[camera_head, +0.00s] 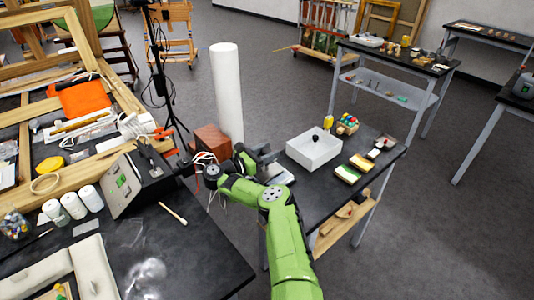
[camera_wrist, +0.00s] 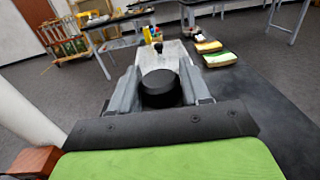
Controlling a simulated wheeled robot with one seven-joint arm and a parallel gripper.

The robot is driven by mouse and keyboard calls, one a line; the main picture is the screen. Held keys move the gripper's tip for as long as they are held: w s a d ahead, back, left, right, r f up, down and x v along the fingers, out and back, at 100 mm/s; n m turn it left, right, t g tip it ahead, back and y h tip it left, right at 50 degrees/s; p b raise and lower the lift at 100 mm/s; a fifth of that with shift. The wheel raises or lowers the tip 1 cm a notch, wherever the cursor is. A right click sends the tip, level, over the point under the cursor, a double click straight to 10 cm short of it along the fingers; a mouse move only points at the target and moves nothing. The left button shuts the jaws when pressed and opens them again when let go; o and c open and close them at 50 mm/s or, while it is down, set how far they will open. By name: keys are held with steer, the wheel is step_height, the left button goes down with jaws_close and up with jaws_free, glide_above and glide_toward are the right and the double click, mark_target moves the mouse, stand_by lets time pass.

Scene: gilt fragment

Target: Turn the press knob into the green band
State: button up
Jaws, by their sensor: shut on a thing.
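My gripper (camera_head: 267,154) is at the left end of the right-hand table, left of the white bin. In the wrist view my gripper (camera_wrist: 160,85) has its two grey fingers closed on the sides of a round black knob (camera_wrist: 162,90). The knob's pointer and any green band beside it cannot be made out. In the head view the knob is hidden by my gripper and wrist. A light grey plate (camera_head: 282,174) shows just below my gripper. A dark box with a pale face (camera_head: 122,186) on the left table bears a green patch; I cannot tell whether that is the band.
A tall white roll (camera_head: 228,95) and a reddish-brown box (camera_head: 210,139) stand close behind my arm. The grey floor on the right is open.

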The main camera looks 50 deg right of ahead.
steer(key=shift+w+m+g+b, duration=0.2)
steer(key=shift+m+g+b, duration=0.5)
steer(key=shift+g+b, duration=0.25)
steer(key=g+b, duration=0.1)
steer(key=b, duration=0.1)
steer(key=shift+m+y+b, duration=0.3)
steer(key=shift+b, duration=0.1)
steer(key=b, duration=0.3)
steer(key=shift+s+m+g+y, duration=0.1)
steer(key=shift+m+g+y, duration=0.2)
steer(key=shift+g, duration=0.05)
steer(key=shift+s+g+b, duration=0.1)
steer(key=shift+g+b, duration=0.2)
steer(key=shift+b, duration=0.05)
steer(key=o, duration=1)
steer(key=shift+c, duration=0.2)
steer(key=v, duration=0.7)
steer(key=shift+a, duration=0.25)
